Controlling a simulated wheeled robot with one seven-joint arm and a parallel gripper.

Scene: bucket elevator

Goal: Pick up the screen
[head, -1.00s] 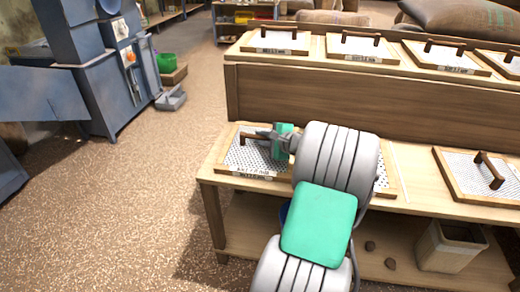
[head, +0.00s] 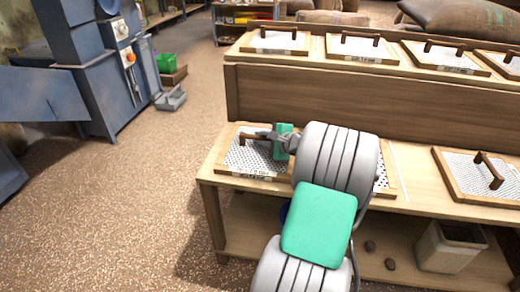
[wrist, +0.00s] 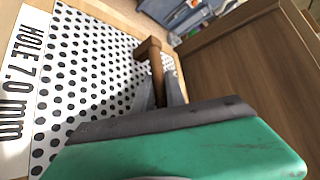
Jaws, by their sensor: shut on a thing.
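The screen (head: 248,158) is a perforated white sheet with dark round holes in a pale wooden frame. It lies flat at the left end of the lower bench shelf. A label reading "HOLE 7.0 mm" shows on it in the wrist view (wrist: 84,75). Its brown handle (wrist: 152,52) stands up from the sheet. My gripper (head: 261,137) is at this handle, with its grey fingers shut on it; the fingers (wrist: 161,92) also show in the wrist view. My arm hides the screen's right part.
More screens with brown handles lie on the upper shelf (head: 280,83) and one (head: 470,172) on the lower right. A wooden riser board (head: 330,98) stands behind the held screen. A bin (head: 447,250) sits underneath.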

